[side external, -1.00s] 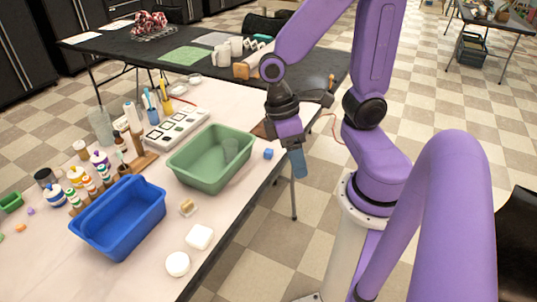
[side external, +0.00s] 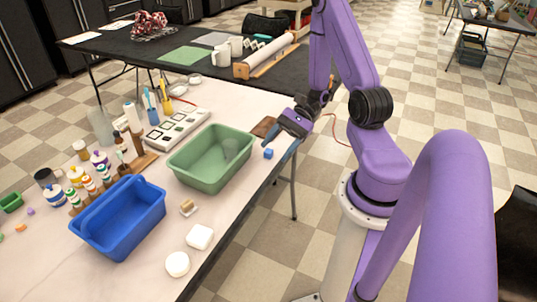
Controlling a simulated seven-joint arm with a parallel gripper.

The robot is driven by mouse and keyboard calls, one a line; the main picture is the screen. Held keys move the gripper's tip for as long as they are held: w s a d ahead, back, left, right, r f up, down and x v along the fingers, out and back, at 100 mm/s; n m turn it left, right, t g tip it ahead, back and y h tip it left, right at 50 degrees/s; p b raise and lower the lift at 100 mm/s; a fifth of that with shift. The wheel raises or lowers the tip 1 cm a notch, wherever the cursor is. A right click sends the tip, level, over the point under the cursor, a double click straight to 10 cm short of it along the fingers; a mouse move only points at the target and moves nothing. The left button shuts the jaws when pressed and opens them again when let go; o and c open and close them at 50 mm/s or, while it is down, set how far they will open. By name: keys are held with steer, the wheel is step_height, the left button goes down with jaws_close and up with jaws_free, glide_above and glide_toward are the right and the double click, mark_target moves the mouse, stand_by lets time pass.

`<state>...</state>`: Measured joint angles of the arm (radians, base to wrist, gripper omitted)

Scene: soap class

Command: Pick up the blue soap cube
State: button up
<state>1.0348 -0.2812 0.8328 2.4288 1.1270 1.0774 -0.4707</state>
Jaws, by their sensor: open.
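The small blue soap cube (side external: 268,153) lies on the white table top near its right edge, just right of the green bin. My gripper (side external: 282,136) is just above and to the right of the cube in the picture, tilted with its fingers pointing down and left. It is open and nothing shows between its fingers. The cube is fully visible and looks apart from the fingers, though the exact gap is hard to tell.
A green bin (side external: 183,173) holding a clear cup stands left of the cube. A blue bin (side external: 118,248), a white soap block (side external: 199,237) and a round white soap (side external: 178,264) are nearer. A wooden board (side external: 264,127) lies behind the cube. Bottles crowd the left.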

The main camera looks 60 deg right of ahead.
steer(key=d+f+m+t+h, duration=0.45)
steer(key=d+m+t, duration=0.35)
steer(key=d+m, duration=0.2)
steer(key=m+t+h, duration=0.2)
steer(key=m+h, duration=0.5)
steer(key=m, duration=0.1)
glide_toward(272, 152)
steer(key=x, duration=0.6)
steer(key=shift+w+a+r, duration=0.1)
steer(key=shift+r, duration=0.15)
steer(key=shift+f+x, duration=0.2)
steer(key=shift+x, duration=2.4)
steer(key=shift+d, duration=0.25)
steer(key=shift+c, duration=0.3)
steer(key=c, duration=1)
